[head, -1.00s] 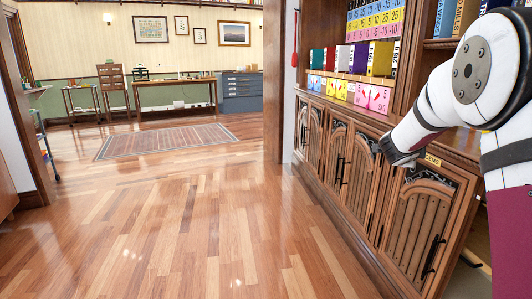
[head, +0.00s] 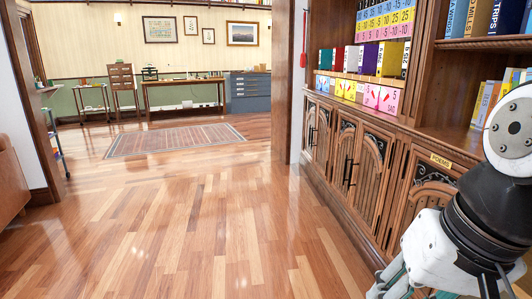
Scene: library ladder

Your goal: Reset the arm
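My arm shows at the right side of the head view, folded low in front of the wooden bookcase cabinet (head: 385,165). My gripper (head: 385,285) is at the bottom edge, right of the middle, and is partly cut off by the frame. Its grey fingers point down and to the left. I cannot tell whether they are open or shut, and nothing is visibly held.
The cabinet with carved doors and book shelves (head: 485,43) runs along the right, close to my arm. The wood floor (head: 190,220) ahead is clear up to a rug (head: 175,140). A desk (head: 183,82) and grey drawers (head: 250,92) stand at the back. A brown seat (head: 10,185) is at left.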

